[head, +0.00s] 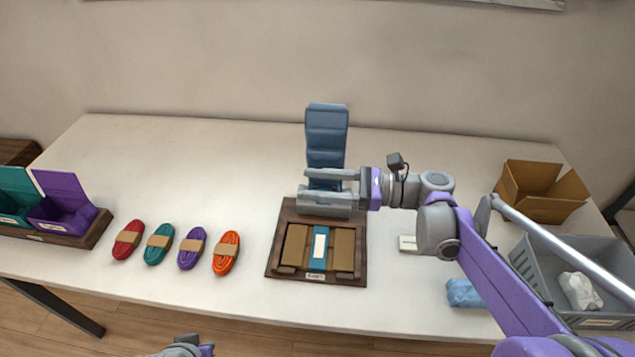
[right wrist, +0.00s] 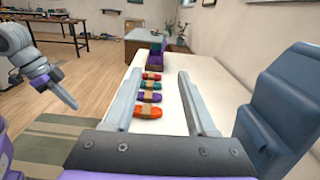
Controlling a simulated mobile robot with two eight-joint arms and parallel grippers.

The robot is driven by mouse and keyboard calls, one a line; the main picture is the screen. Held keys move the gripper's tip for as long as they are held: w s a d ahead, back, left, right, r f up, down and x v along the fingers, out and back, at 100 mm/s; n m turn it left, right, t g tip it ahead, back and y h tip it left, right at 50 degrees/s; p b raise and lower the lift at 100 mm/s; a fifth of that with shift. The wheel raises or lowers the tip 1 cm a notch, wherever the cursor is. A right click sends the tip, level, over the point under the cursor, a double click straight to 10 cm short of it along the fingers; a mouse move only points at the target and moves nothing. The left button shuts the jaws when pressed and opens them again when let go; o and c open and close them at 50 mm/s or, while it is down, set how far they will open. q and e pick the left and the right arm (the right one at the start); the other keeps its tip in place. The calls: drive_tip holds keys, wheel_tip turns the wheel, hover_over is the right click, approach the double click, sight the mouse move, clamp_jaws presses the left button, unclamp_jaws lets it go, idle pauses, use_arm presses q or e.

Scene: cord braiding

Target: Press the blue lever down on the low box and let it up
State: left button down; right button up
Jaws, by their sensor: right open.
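The low box (head: 273,258) is a dark wooden tray with tan panels and a blue strip down its middle. The blue lever (head: 327,125) stands upright at its back edge, tall and padded. My right gripper (head: 307,184) is open and empty, its fingers pointing left across the front of the lever's lower part, which they partly hide. In the right wrist view the lever (right wrist: 285,100) stands to the right, outside the two fingers (right wrist: 159,72). My left gripper (right wrist: 68,95) hangs away at the left of that view; its jaws are unclear.
Red, teal, purple and orange cord bundles (head: 226,253) lie left of the box. Teal and purple bins (head: 65,205) stand at the far left. A cardboard box (head: 541,190), grey crate (head: 560,265) and blue cloth (head: 464,293) are at the right.

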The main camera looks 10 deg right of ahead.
drive_tip(key=v, duration=1)
drive_tip(key=shift+d+b, duration=0.3)
drive_tip(key=shift+d, duration=0.1)
drive_tip(key=shift+s, duration=0.1)
drive_tip(key=s+a+f+n+g+h+p, duration=0.2)
drive_tip(key=s+a+f+n+h+p, duration=0.2)
drive_tip(key=s+a+f+n+h, duration=0.5)
drive_tip(key=s+d+f+n+t+h+p, duration=0.2)
drive_tip(key=s+d+f+n+h, duration=0.3)
drive_tip(key=n, duration=0.7)
drive_tip(key=s+d+h, duration=0.2)
drive_tip(key=d+h, duration=0.1)
drive_tip(key=shift+f, duration=0.15)
drive_tip(key=shift+d, duration=0.15)
